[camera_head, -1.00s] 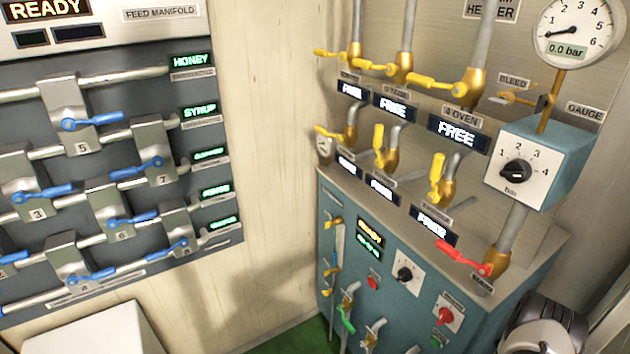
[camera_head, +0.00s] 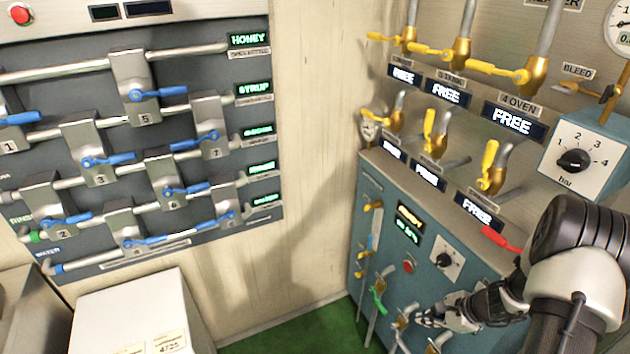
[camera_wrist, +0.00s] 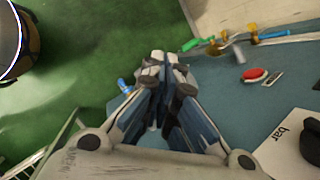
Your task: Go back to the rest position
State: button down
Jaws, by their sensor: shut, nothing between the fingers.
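My gripper (camera_head: 432,318) is at the lower right in the head view, in front of the lower part of the teal cabinet (camera_head: 372,190). It is shut and empty. In the wrist view my gripper (camera_wrist: 165,68) has its fingertips together in the middle, with the cabinet front (camera_wrist: 215,85) behind and to the right. I cannot tell whether it touches the small valves near it in the head view. My arm covers the cabinet's right part.
The feed manifold panel (camera_head: 60,192) with several blue levers is at left. A green lever (camera_head: 379,300), yellow levers (camera_head: 430,128) and a red lever (camera_head: 497,238) stick out from the heater. A white box (camera_head: 130,310) stands lower left. Green floor (camera_head: 310,330) is open between.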

jog(key=s+a+r+n, duration=0.1)
jog(key=a+r+n, duration=0.35)
jog(key=r, duration=0.45)
jog(key=s+a+r+n+g, duration=0.1)
jog(key=s+a+r+n, duration=0.15)
jog(key=a+r, duration=0.45)
jog(key=s+a+r+n, duration=0.1)
jog(key=a+r+n, duration=0.3)
jog(key=r, duration=0.6)
jog(key=s+a+r+n+h, duration=0.1)
jog(key=s+r+n, duration=0.2)
jog(key=s, duration=0.3)
jog(key=s+a+r+n+h, duration=0.1)
jog(key=s+r+n+h, duration=0.1)
jog(key=s, duration=0.4)
jog(key=s+a+r+n+t+h, duration=0.1)
jog(key=s+a+r+n, duration=0.1)
jog(key=s+r+n, duration=0.2)
jog(key=s+n, duration=0.1)
jog(key=s, duration=0.2)
jog(key=shift+r, duration=0.3)
